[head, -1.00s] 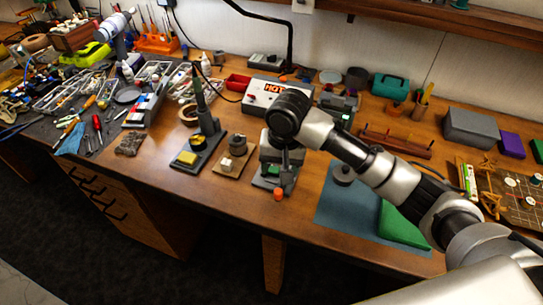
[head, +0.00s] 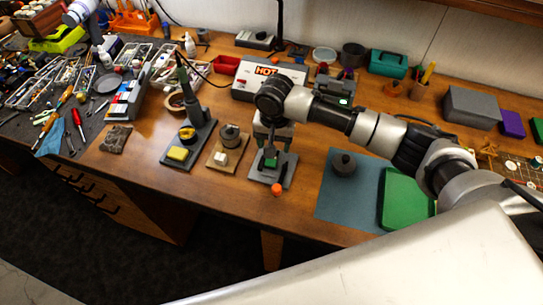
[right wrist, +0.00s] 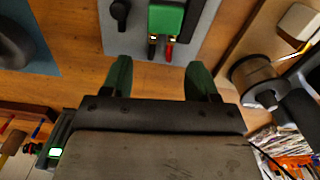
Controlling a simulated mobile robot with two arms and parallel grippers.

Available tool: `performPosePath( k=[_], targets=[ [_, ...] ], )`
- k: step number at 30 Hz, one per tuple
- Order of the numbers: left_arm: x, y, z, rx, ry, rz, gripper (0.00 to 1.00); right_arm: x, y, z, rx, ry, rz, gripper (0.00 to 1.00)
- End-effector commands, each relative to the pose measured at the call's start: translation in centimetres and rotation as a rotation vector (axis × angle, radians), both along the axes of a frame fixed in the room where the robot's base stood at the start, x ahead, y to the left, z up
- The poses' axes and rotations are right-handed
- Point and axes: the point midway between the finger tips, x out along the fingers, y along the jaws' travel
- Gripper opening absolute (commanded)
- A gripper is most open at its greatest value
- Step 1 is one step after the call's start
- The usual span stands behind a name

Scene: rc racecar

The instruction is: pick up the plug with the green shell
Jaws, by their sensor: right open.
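The plug with the green shell (right wrist: 166,20) sits on a small grey base plate (right wrist: 205,12) at the top of the right wrist view, with small gold contacts and a black and a red lead at its lower end. It also shows in the head view as a small green patch (head: 270,162) on the grey base. My right gripper (right wrist: 160,76) is open and empty. Its green-tipped fingers stand apart below the plug in the picture, and the plug is not between them. In the head view my right gripper (head: 272,138) hangs just behind the plug. My left gripper is not in view.
An orange ball (head: 277,189) is at the base's front edge. A wooden block with a spool (head: 229,137) and a stand with a yellow block (head: 178,153) are to the left. A blue mat (head: 335,205) lies right. The HOT box (head: 268,70) stands behind.

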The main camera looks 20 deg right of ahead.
Motion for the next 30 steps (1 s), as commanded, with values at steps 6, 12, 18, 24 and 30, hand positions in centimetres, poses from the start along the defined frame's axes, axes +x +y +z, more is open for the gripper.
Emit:
performPosePath(
  k=[6, 12, 18, 24, 30],
  targets=[
    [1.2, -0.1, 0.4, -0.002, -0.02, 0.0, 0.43, 0.0, 0.0, -1.9, -0.001, -0.002, 0.0, 0.6],
    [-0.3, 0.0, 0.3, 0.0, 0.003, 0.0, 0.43, 0.0, 0.0, -1.9, -0.001, -0.002, 0.001, 0.6],
    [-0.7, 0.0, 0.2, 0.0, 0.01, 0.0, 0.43, 0.0, 0.0, -1.9, 0.0, -0.002, 0.001, 0.29],
    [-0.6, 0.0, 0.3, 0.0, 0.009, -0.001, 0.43, 0.0, 0.0, -1.9, 0.0, -0.002, 0.001, 0.06],
    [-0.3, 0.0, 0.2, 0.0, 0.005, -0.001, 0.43, 0.0, 0.0, -1.8, 0.0, -0.002, 0.001, 0.06]
  ],
)
